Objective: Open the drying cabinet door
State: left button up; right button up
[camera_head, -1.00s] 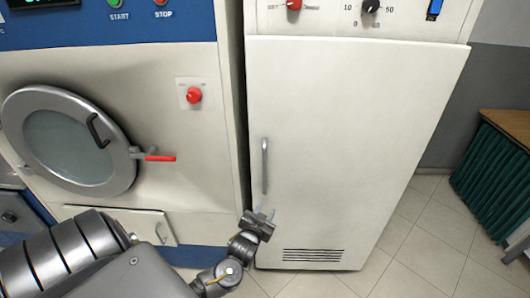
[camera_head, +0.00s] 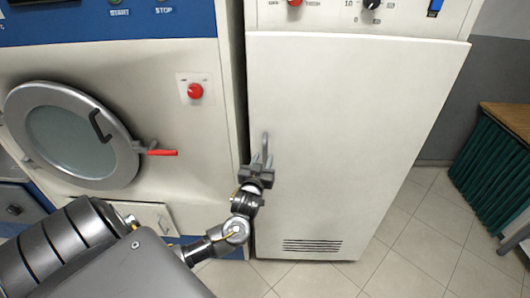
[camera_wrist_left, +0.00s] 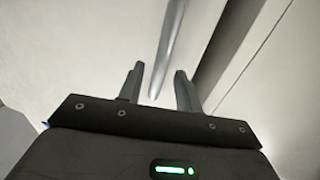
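The drying cabinet door (camera_head: 340,140) is a tall off-white panel with a vent grille near its bottom, and it looks shut. Its vertical grey handle (camera_head: 265,146) is at the door's left edge. My left gripper (camera_head: 262,162) is in front of the handle's lower part and hides some of it. In the left wrist view the gripper (camera_wrist_left: 158,82) is open, and the handle (camera_wrist_left: 168,45) runs down between its two fingers, apart from both. My right gripper is not in view.
A washer-like machine with a round door (camera_head: 70,135) and red lever (camera_head: 162,152) stands left of the cabinet. A table with a green skirt (camera_head: 492,180) is at the right. Tiled floor (camera_head: 410,245) lies clear between the cabinet and the table.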

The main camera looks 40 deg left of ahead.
aim_at(264, 156)
pick_arm(q)
jog(key=shift+p+x, duration=0.3)
jog(key=shift+x, duration=1.45)
grip_shut()
